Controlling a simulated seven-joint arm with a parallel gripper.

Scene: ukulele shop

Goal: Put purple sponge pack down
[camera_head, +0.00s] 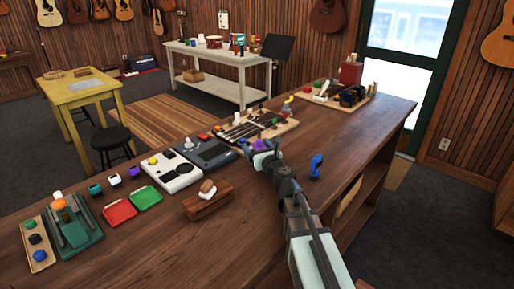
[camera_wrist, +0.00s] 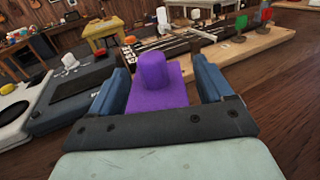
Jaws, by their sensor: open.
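The purple sponge pack (camera_wrist: 156,85) stands on the dark wooden counter (camera_head: 250,210), between the two spread fingers of my gripper (camera_wrist: 163,82) in the wrist view. It has a flat purple base with a rounded upright part on top. My gripper is open, with a finger on each side of the pack; I cannot tell whether either finger touches it. In the head view the pack (camera_head: 262,145) shows as a small purple patch at the tip of my gripper (camera_head: 264,152), partly hidden by it.
Beyond the pack is a wooden board with guitar necks (camera_head: 250,127). A dark grey device (camera_head: 207,153) and a white device (camera_head: 171,171) stand to the left. A blue item (camera_head: 316,166) stands right of my gripper. The counter's right part is mostly bare.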

